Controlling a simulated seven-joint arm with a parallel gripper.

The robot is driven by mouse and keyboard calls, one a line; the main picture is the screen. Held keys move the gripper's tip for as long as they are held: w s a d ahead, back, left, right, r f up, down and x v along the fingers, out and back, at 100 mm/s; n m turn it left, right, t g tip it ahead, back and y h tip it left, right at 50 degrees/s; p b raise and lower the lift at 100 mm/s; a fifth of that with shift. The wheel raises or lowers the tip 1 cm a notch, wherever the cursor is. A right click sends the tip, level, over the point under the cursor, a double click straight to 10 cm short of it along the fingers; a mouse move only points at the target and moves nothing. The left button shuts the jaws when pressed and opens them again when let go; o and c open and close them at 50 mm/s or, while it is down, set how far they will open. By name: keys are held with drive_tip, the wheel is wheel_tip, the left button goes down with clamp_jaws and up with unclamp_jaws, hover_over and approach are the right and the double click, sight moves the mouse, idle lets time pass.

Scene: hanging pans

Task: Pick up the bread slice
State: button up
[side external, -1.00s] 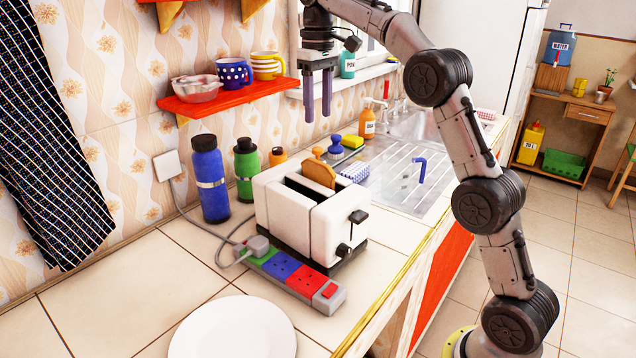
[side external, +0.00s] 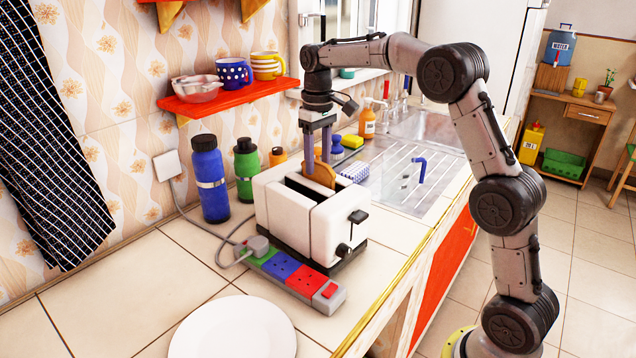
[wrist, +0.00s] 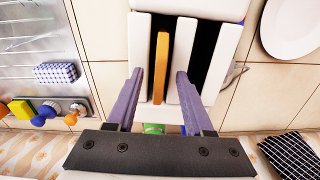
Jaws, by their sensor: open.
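The bread slice (side external: 321,174) stands upright in one slot of the white toaster (side external: 292,216), its top sticking out. In the wrist view the bread slice (wrist: 161,66) shows as a thin orange-brown strip in the left slot; the other slot looks empty. My gripper (side external: 318,170) points down at the toaster, with its purple fingers at the bread slice. In the wrist view my gripper (wrist: 158,78) is open, with one finger on each side of the slice's line and gaps between. I cannot tell exactly how low the fingertips are relative to the bread.
A blue bottle (side external: 209,180) and a green bottle (side external: 246,168) stand left of the toaster by the wall. A power strip (side external: 290,275) and a white plate (side external: 235,330) are in front. A sponge (side external: 354,172) lies by the sink (side external: 408,180). A red shelf (side external: 230,97) is on the wall.

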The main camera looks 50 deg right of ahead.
drive_tip(key=shift+f, duration=0.75)
clamp_jaws()
